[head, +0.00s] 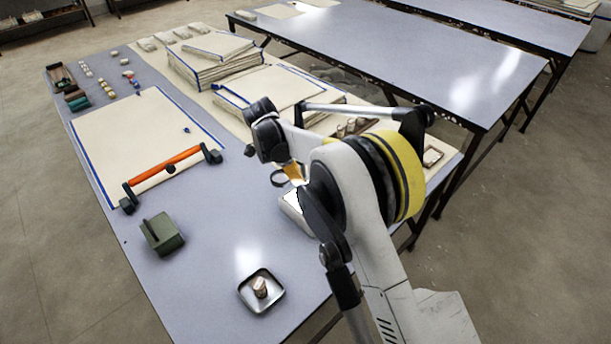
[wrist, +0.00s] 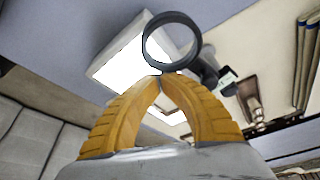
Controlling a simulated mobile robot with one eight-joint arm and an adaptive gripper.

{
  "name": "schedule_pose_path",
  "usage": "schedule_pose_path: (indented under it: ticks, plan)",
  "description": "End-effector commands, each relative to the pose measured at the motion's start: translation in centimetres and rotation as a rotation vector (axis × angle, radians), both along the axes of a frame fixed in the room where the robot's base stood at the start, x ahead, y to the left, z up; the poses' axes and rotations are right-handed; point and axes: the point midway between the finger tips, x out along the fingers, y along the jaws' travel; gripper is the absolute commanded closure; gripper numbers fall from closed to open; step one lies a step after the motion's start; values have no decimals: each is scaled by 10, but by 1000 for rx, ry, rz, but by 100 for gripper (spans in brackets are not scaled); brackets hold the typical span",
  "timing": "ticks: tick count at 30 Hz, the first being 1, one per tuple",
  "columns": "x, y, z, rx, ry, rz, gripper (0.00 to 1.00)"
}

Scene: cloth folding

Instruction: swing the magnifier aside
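The magnifier (head: 279,178) is a dark round ring above the right part of the near table. It shows large at the top of the wrist view (wrist: 148,42). My gripper (head: 294,171) has orange-yellow ribbed fingers beside the ring. In the wrist view the fingertips (wrist: 161,76) come together at the ring's lower rim and look closed on it. The exact contact is small and partly hidden. A dark mount shows to the right of the ring, and how it joins the ring is unclear.
A bright white panel (wrist: 121,57) lies below the ring. A tray with a small cup (head: 258,290), a green block (head: 161,234) and an orange-handled bar (head: 168,165) are on the table. Cloth stacks (head: 215,60) lie behind. Bare grey table lies left of my gripper.

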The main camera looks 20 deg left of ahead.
Motion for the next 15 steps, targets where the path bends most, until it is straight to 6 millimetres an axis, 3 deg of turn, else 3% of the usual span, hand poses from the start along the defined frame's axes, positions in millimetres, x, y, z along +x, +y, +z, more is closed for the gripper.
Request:
schedule_pose_path:
  ticks: [15]
  plan:
    - [-3, 16, 0, 1, 0, 3, 100]
